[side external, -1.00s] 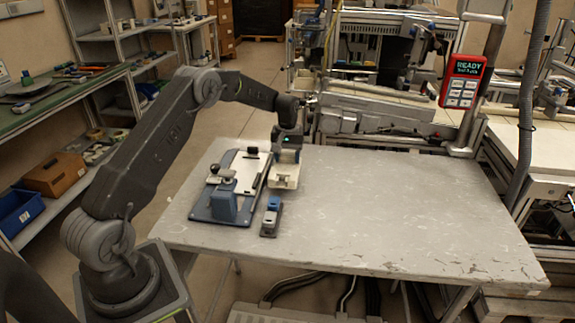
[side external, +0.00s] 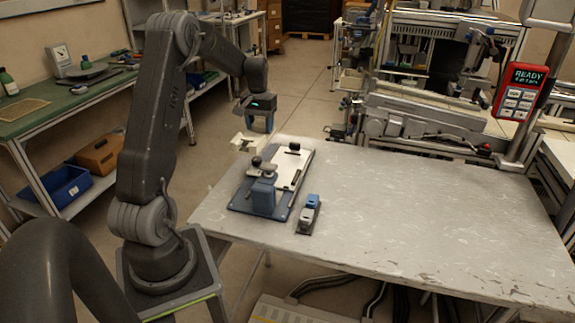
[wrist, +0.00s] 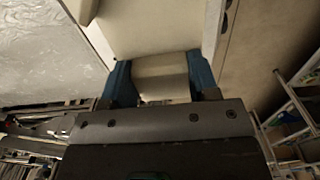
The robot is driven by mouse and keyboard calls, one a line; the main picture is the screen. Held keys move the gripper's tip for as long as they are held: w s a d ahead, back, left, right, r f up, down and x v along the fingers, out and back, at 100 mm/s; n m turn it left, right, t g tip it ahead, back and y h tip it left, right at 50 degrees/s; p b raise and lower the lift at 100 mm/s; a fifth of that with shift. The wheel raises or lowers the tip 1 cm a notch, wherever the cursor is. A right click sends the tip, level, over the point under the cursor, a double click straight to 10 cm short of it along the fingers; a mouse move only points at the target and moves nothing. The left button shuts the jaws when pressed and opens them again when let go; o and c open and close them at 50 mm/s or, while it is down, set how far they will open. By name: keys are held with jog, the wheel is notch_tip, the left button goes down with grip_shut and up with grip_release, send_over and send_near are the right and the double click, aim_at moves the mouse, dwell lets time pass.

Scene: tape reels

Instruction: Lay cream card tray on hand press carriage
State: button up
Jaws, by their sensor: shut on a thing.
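My gripper (side external: 259,124) is shut on the cream card tray (side external: 243,143) and holds it up in the air, behind and left of the hand press in the side view. The wrist view shows the tray (wrist: 150,30) reaching out from between the two blue fingers (wrist: 160,82). The hand press has a blue base (side external: 240,202) and stands on the table. Its white carriage (side external: 287,173) lies along the base, with a dark handle at its far end. The tray is apart from the carriage; part of it is hidden by the gripper.
A small blue and grey tool (side external: 308,214) lies on the table (side external: 420,215) just right of the press. The table's right side is clear. A green bench (side external: 60,103) stands at the left, and machinery with a red READY box (side external: 520,90) is at the back right.

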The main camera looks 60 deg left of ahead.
jog(key=shift+s+a+r, duration=0.1)
jog(key=shift+s+a, duration=0.15)
jog(key=shift+s, duration=0.35)
jog(key=shift+s+a+r, duration=0.1)
jog(key=shift+s+a, duration=0.15)
jog(key=shift+s, duration=0.35)
send_over(287, 161)
notch_tip(287, 161, down, 7)
jog(key=shift+w+d+f, duration=0.1)
jog(key=shift+d, duration=0.05)
jog(key=shift+f, duration=1.8)
jog(key=shift+f, duration=0.15)
jog(key=o, duration=1)
